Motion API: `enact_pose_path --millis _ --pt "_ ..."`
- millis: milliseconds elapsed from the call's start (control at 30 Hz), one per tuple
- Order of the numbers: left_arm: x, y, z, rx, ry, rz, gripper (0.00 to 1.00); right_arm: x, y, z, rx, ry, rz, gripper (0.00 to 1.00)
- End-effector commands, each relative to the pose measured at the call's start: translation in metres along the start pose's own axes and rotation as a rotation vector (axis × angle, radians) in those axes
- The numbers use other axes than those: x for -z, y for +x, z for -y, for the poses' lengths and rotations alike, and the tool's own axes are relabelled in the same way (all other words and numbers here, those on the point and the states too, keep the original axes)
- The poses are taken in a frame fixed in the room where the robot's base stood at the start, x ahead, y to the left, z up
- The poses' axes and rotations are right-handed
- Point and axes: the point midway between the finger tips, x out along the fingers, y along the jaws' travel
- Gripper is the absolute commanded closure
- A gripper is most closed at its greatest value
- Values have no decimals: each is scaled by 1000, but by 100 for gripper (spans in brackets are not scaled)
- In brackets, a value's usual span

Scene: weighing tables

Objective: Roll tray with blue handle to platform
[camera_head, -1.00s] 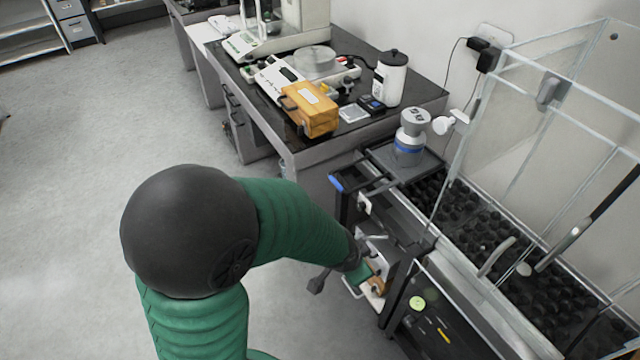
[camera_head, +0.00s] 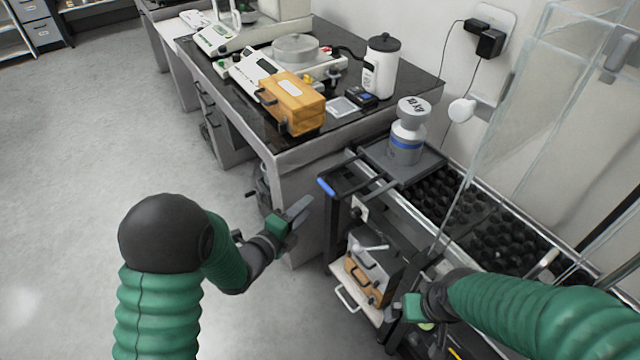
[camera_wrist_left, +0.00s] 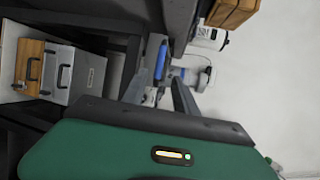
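The blue handle (camera_head: 326,187) sits at the near left corner of the dark tray rack (camera_head: 350,177). In the left wrist view the blue handle (camera_wrist_left: 160,62) shows ahead, between my fingers' lines of sight. My left gripper (camera_head: 300,211) is open and empty, left of and slightly below the handle, apart from it. Its fingers (camera_wrist_left: 166,80) show spread in the wrist view. My right gripper (camera_head: 402,307) is low at the right, in front of the cart; its fingers are not clear. A small square tray (camera_head: 432,160) carries a grey-white jar with a blue band (camera_head: 405,145).
A desk (camera_head: 350,128) with scales, a wooden box (camera_head: 292,100) and a white bottle (camera_head: 381,68) stands behind. A bed of black knobs (camera_head: 470,215) and clear panels (camera_head: 520,120) are at right. Cases (camera_head: 372,258) sit on a lower shelf. Floor at left is clear.

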Motion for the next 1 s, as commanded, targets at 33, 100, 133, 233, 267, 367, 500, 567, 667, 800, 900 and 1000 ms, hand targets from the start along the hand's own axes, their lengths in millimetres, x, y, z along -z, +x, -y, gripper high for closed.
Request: enact_pose_path --millis 33,100,133,233,267,367,500,567,667,800,900,1000 --pt "0 13 -2 1 1 -2 66 -1 4 0 0 0 0 0" --pt "0 32 -2 2 0 -1 66 -2 7 0 0 0 0 0" --pt "0 41 -3 1 -1 -1 66 -2 9 0 0 0 0 0" --pt "0 67 -3 1 -1 -1 66 -3 13 0 0 0 0 0" --pt "0 75 -4 1 0 -1 66 -3 15 0 0 0 0 0" --pt "0 100 -3 1 -2 1 66 -4 19 0 0 0 0 0" --pt "0 126 -3 -1 -3 1 66 -6 24 0 0 0 0 0" --pt "0 134 -2 -1 -3 1 66 -6 24 0 0 0 0 0" --pt "0 140 -1 0 -3 1 66 -6 25 0 0 0 0 0" --pt "0 141 0 -2 -3 2 66 -6 25 0 0 0 0 0" --pt "-1 141 0 -2 -3 2 66 -6 25 0 0 0 0 0" --pt "-1 141 0 -2 -3 2 78 -6 25 0 0 0 0 0"
